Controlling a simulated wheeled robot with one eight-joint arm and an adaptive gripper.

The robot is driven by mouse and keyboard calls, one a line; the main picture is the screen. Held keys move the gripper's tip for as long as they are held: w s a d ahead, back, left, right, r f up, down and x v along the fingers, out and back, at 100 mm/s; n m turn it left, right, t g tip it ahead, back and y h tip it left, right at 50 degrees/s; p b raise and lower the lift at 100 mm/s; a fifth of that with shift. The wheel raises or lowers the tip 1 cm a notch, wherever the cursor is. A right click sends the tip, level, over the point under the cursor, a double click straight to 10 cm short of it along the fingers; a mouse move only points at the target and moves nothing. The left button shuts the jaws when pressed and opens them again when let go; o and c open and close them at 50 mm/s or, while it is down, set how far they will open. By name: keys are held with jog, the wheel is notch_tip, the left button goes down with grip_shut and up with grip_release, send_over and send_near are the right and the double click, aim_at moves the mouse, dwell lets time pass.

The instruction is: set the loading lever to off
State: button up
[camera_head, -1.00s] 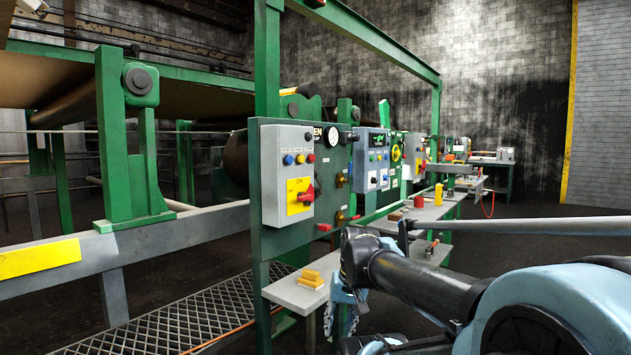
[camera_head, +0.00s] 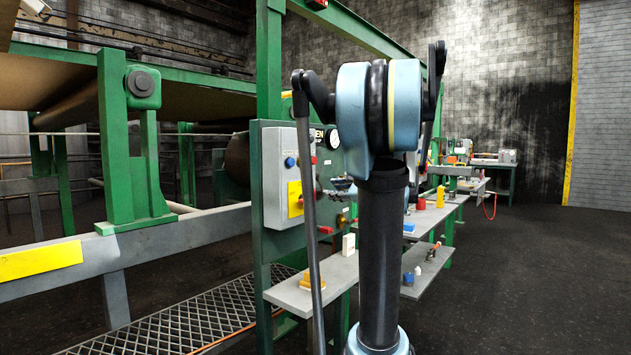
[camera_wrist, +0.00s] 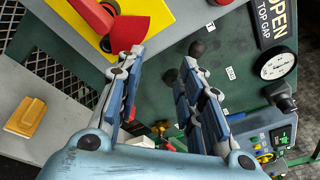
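A dark round knob (camera_wrist: 197,48), possibly the loading lever's end, shows by the right fingertip in the wrist view. Small white labels (camera_wrist: 230,73) are on the green panel beside it; I cannot read them. My gripper (camera_wrist: 163,62) is open, its two fingers apart with nothing held between them. Its left fingertip is close to the red switch handle (camera_wrist: 95,18) on a yellow plate; contact is unclear. In the head view my gripper (camera_head: 341,184) is small, in front of the green panel and partly hidden by my arm. The lever is not distinguishable there.
A grey control box (camera_head: 276,178) is on the panel's left. A pressure gauge (camera_wrist: 277,63) and a black knob (camera_wrist: 283,95) lie to the right in the wrist view. A grey shelf (camera_head: 338,268) below holds a yellow block (camera_head: 312,280) and a white block (camera_head: 348,244). The floor at right is clear.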

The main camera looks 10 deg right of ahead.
aim_at(319, 177)
jog(key=w+d+r+m+t, duration=0.2)
jog(key=w+d+r+m, duration=0.1)
jog(key=d, duration=0.1)
jog(key=x, duration=1.7)
jog(key=shift+w+f, duration=0.15)
jog(key=shift+f, duration=0.2)
grip_shut()
